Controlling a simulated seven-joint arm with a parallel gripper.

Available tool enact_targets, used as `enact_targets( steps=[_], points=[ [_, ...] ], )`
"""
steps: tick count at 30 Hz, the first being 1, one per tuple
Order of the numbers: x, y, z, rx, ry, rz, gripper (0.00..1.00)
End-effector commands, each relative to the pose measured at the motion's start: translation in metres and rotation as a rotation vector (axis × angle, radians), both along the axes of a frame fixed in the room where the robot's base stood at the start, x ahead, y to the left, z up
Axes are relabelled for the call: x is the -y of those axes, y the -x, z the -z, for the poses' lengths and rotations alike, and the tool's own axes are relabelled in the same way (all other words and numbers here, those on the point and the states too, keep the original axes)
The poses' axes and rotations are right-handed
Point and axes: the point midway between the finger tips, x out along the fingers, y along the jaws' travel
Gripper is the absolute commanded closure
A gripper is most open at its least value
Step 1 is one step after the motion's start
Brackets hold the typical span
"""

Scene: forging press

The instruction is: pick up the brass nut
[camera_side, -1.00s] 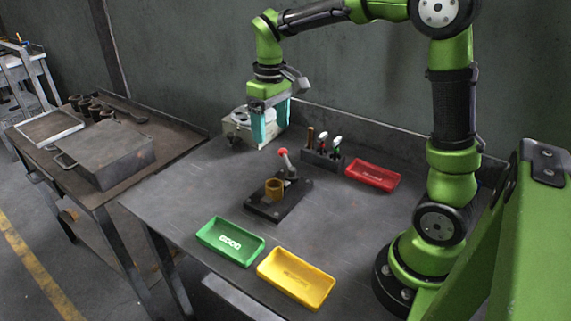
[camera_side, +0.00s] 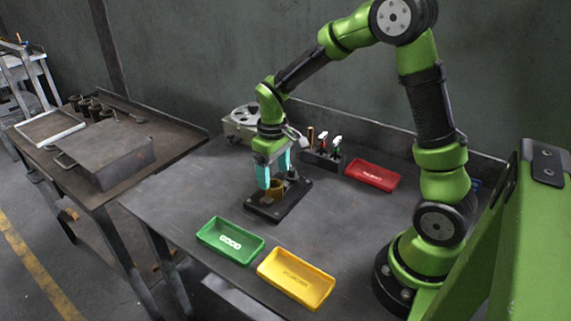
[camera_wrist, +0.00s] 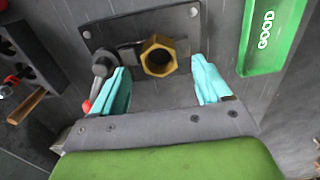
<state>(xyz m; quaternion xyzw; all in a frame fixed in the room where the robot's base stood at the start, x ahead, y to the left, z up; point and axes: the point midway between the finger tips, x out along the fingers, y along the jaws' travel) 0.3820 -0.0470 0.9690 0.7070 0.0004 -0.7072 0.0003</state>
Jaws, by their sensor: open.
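The brass nut (camera_side: 276,187) sits on a dark fixture plate (camera_side: 262,210) on the table. In the wrist view the brass nut (camera_wrist: 158,57) shows as a hexagonal ring with a round hole. My gripper (camera_side: 275,180) is just above the plate, close to the nut, its cyan fingers pointing down. In the wrist view my gripper (camera_wrist: 162,75) is open, with the nut ahead of the gap between the fingertips and apart from both. The fixture's lever (camera_wrist: 103,66) stands close to the left finger. The fingers partly hide the nut in the side view.
A green tray (camera_side: 212,245) marked GOOD and a yellow tray (camera_side: 272,275) lie toward the front. A red tray (camera_side: 352,177) and a tool rack (camera_side: 322,160) stand behind. A grey machine (camera_side: 238,125) is at the back left. The table's left part is clear.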

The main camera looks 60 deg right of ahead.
Motion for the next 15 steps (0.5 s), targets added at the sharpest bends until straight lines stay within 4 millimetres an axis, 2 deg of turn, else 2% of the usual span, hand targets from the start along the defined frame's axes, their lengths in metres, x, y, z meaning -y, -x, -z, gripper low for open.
enact_targets(
  steps=[3, 6, 14, 15],
  points=[
    [0.001, 0.0, 0.02, -0.004, -0.001, 0.002, 0.23],
    [0.001, 0.0, 0.03, -0.002, -0.001, 0.001, 0.23],
    [0.001, 0.0, 0.033, 0.0, 0.0, 0.001, 0.23],
    [0.001, 0.0, 0.033, 0.0, 0.0, 0.001, 0.26]
  ],
)
